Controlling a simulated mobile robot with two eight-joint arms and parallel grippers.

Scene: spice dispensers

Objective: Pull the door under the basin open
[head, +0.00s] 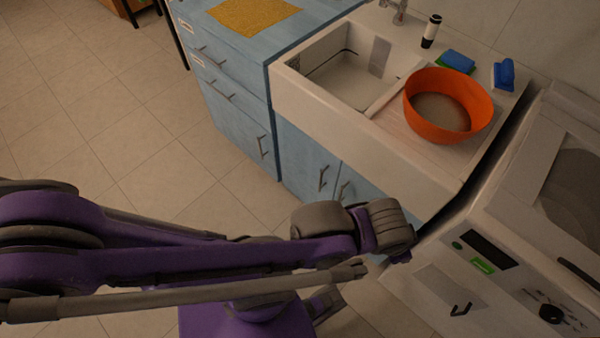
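The basin (293,83) is a white sink set on a blue cabinet. Under it are two blue doors, a left one (300,155) and a right one (372,196), each with a dark vertical handle near where they meet. Both doors look shut. My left arm comes in from the left, purple and grey, and crosses in front of and below the cabinet. Its far end hides the lower part of the right door. No fingertips of my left gripper can be made out. My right gripper does not show.
An orange bowl (419,109) stands on the drainboard, with a blue sponge (456,61) and a bottle (431,31) behind. A white appliance (497,258) stands close on the right. Blue drawers (222,90) are on the left. The tiled floor at left is clear.

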